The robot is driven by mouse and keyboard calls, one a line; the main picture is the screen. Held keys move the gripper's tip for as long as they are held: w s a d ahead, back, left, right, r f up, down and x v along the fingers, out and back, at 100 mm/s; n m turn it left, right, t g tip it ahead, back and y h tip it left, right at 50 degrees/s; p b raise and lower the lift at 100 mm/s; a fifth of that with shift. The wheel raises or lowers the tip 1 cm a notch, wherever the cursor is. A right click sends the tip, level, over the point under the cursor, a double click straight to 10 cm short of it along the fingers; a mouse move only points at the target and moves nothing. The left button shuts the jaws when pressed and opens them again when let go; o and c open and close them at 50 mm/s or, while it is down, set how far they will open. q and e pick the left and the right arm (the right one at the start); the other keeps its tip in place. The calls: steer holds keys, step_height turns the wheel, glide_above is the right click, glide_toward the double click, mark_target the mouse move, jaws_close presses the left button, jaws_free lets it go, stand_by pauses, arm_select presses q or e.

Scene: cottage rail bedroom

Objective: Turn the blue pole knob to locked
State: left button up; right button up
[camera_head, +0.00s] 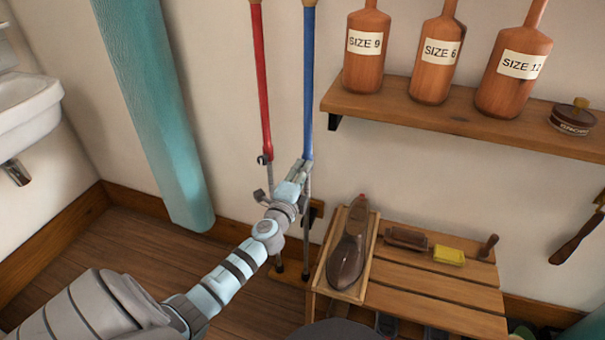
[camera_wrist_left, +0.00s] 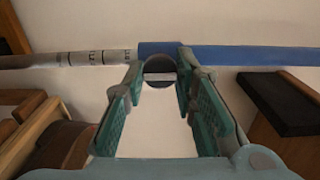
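The blue pole (camera_head: 308,85) stands upright against the wall, right of the red pole. Its knob is hidden behind my left gripper (camera_head: 301,170) in the head view. In the left wrist view the blue pole (camera_wrist_left: 230,55) runs across the picture, with a grey marked lower section (camera_wrist_left: 95,58) to the left. The round dark knob (camera_wrist_left: 158,71) sits at the blue collar, with a pale bar across it, roughly in line with the pole. My left gripper (camera_wrist_left: 160,70) has its two fingertips on either side of the knob, seemingly touching it. My right gripper is out of view.
The red pole (camera_head: 262,80) stands just left. A shelf (camera_head: 450,117) with several wooden bottles is at upper right. A slatted bench (camera_head: 430,298) with a shoe tray (camera_head: 335,290) and brushes is below it. A teal roll (camera_head: 160,110) leans at left.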

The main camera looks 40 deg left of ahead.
arm_select(q)
steer(key=o, duration=0.4)
steer(key=v, duration=1.2)
steer(key=shift+d, duration=0.1)
